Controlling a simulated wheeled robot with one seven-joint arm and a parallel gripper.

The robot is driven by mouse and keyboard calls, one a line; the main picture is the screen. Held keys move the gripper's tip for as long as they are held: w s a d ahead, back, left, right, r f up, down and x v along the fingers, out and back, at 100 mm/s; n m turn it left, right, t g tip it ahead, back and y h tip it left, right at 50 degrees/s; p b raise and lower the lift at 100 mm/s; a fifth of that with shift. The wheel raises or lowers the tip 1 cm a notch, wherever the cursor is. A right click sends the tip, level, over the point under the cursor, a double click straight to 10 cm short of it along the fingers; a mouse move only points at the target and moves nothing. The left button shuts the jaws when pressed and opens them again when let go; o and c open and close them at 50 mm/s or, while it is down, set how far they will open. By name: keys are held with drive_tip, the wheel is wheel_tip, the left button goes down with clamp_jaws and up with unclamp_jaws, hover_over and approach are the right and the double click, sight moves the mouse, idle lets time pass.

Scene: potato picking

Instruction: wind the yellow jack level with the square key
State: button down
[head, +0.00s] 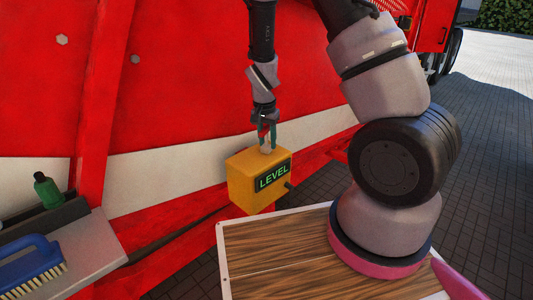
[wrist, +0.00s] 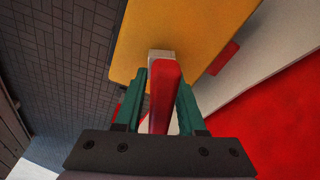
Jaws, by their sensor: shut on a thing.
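The yellow jack (head: 245,182) is a box beside the red machine, with a dark panel (head: 272,177) reading LEVEL in green letters. It also fills the upper middle of the wrist view (wrist: 190,25). My gripper (head: 267,134) points down over the jack's top, its green fingers shut on the red handle of the square key (wrist: 164,95). The key's pale end (wrist: 161,54) is at the jack's top face; how deep it sits is hidden. In the head view the key's pale lower part (head: 266,148) shows just below the fingers.
The red machine wall (head: 190,75) with a white stripe stands close behind the jack. At left, a grey shelf (head: 85,255) holds a blue brush (head: 28,262) and a green bottle (head: 47,192). A wood-topped surface (head: 285,270) is in front. Open paving (head: 490,150) lies at right.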

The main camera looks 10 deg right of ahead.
sight(267, 126)
drive_tip(key=shift+r, duration=2.35)
wheel_tip(267, 126, up, 2)
drive_tip(key=shift+r, duration=0.1)
drive_tip(key=shift+f, duration=2.4)
drive_tip(key=shift+f, duration=1.15)
